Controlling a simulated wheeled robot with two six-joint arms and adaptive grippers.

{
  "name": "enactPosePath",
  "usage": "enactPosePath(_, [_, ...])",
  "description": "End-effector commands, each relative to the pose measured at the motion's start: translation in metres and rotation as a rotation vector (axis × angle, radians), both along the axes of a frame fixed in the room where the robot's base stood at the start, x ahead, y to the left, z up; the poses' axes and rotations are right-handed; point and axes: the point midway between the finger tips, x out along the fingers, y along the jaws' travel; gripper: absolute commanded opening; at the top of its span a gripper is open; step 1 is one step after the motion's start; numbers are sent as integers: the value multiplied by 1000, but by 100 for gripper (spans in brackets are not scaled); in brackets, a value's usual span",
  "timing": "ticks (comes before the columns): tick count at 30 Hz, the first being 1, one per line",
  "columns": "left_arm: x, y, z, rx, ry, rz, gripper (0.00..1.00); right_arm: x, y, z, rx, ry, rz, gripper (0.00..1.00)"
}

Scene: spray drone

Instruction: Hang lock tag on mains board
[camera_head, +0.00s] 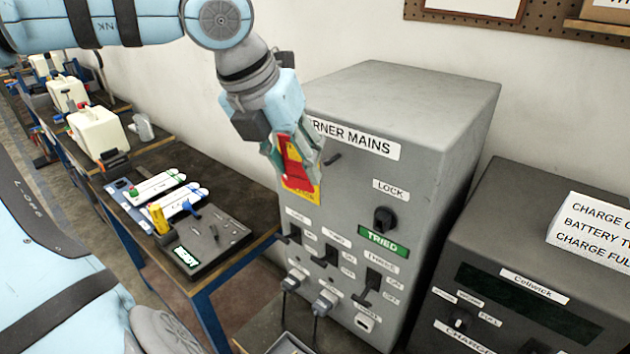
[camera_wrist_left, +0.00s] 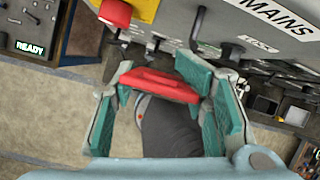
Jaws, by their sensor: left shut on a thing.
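My left gripper (camera_head: 291,165) is shut on a red tag (camera_head: 292,152), in front of the upper left of the grey mains board (camera_head: 425,160). In the left wrist view the red tag (camera_wrist_left: 160,86) lies across between the teal fingers (camera_wrist_left: 165,100). A short dark peg (camera_head: 333,158) sticks out under the "MAINS" lettering, just right of the gripper and apart from the tag. It seems to show in the wrist view too (camera_wrist_left: 197,28). The black LOCK knob (camera_head: 384,219) is lower right. My right gripper is not in view.
A yellow piece (camera_head: 301,187) sits behind the fingertips; the wrist view shows a red knob (camera_wrist_left: 115,12) on yellow there. Black switches (camera_head: 328,257) and plugs (camera_head: 325,302) line the board's lower front. A workbench (camera_head: 165,160) stands left, a dark charger box (camera_head: 530,240) right.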

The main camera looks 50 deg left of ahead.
Motion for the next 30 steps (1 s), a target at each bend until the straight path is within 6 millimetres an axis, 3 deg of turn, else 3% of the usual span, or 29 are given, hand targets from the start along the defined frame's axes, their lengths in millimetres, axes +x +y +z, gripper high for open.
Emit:
enactPosePath(3, [-14, -28, -21, -44, -16, -33, 19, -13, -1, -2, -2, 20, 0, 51])
enactPosePath(6, [-13, -36, -27, -57, -13, -37, 19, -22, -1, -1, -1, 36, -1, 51])
enactPosePath(11, [0, -34, -28, -59, -8, -35, 19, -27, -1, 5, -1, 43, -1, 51])
enactPosePath(20, [26, -31, -30, -56, -7, -36, 19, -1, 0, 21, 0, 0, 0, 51])
enactPosePath(30, [56, -28, -33, -56, -7, -37, 19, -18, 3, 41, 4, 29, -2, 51])
